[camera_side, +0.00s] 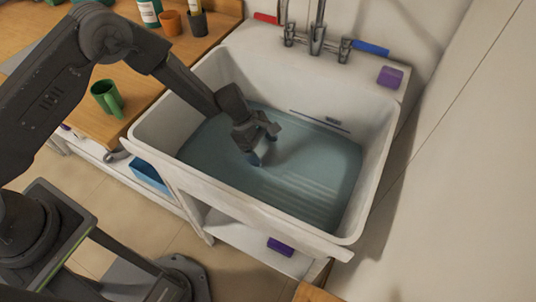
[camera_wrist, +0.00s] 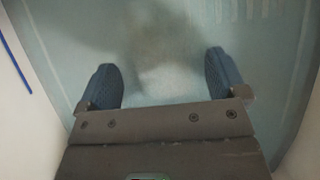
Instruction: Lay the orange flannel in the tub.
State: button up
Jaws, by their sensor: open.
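The tub is a deep white basin (camera_side: 375,135) holding blue-green water (camera_side: 310,180). My gripper (camera_side: 262,148) is inside the tub, pointing down close to the water. Its two blue fingers stand wide apart in the wrist view (camera_wrist: 162,75), with nothing held between them. Below them the wrist view shows the water and a pale blurred patch, which I cannot identify. I see no orange flannel in either view.
Taps (camera_side: 316,40) with red and blue handles stand behind the tub. A purple block (camera_side: 390,76) lies on its back right corner. A green mug (camera_side: 107,98) and an orange cup (camera_side: 171,23) stand on the wooden counter (camera_side: 150,85) at left.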

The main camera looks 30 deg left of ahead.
jog(key=s+a+r+m+t+y, duration=0.1)
jog(key=s+a+r+m, duration=0.25)
jog(key=r, duration=0.65)
jog(key=s+a+r+m, duration=0.3)
jog(key=a+r, duration=0.1)
jog(key=r, duration=0.6)
jog(key=s+a+r+m+t+y, duration=0.1)
jog(key=s+a+r+m, duration=0.25)
jog(key=r, duration=0.65)
jog(key=s+a+r+m+t+y, duration=0.1)
jog(key=s+a+m, duration=0.3)
jog(key=s, duration=0.4)
jog(key=s+a+r+m+t+y, duration=0.2)
jog(key=s+a+r+m+y, duration=0.1)
jog(key=s, duration=0.6)
jog(key=shift+a+r+m+t, duration=0.3)
jog(key=shift+a+r+m, duration=0.2)
jog(key=shift+a+r, duration=0.35)
jog(key=shift+f, duration=0.1)
